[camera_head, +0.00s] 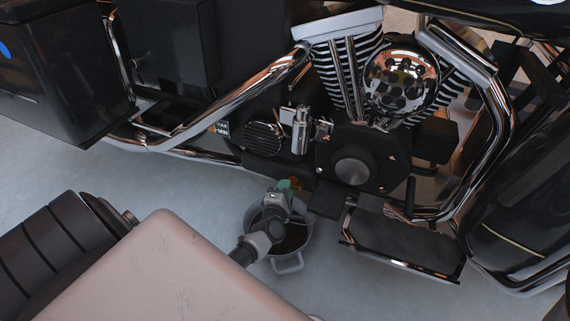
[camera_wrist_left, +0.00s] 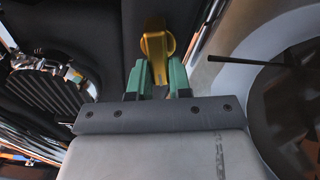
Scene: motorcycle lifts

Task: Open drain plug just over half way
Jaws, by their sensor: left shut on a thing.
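The drain plug (camera_wrist_left: 158,44) is a yellow-gold piece with a flat tab on a round base, set in the dark underside of the motorcycle. My left gripper (camera_wrist_left: 158,74) has its green fingers shut on the tab in the left wrist view. In the head view, my left gripper (camera_head: 288,186) reaches under the engine (camera_head: 352,165). The plug is only a small yellowish patch there, mostly hidden by the fingers. How far it is turned is hard to tell. My right gripper is not in view.
A grey drain pan (camera_head: 287,264) with a handle stands on the floor below the left gripper, dark inside. A black footboard (camera_head: 405,246) juts out to the right, and chrome exhaust pipes (camera_head: 235,102) run above left. Pale floor (camera_head: 170,180) is clear at left.

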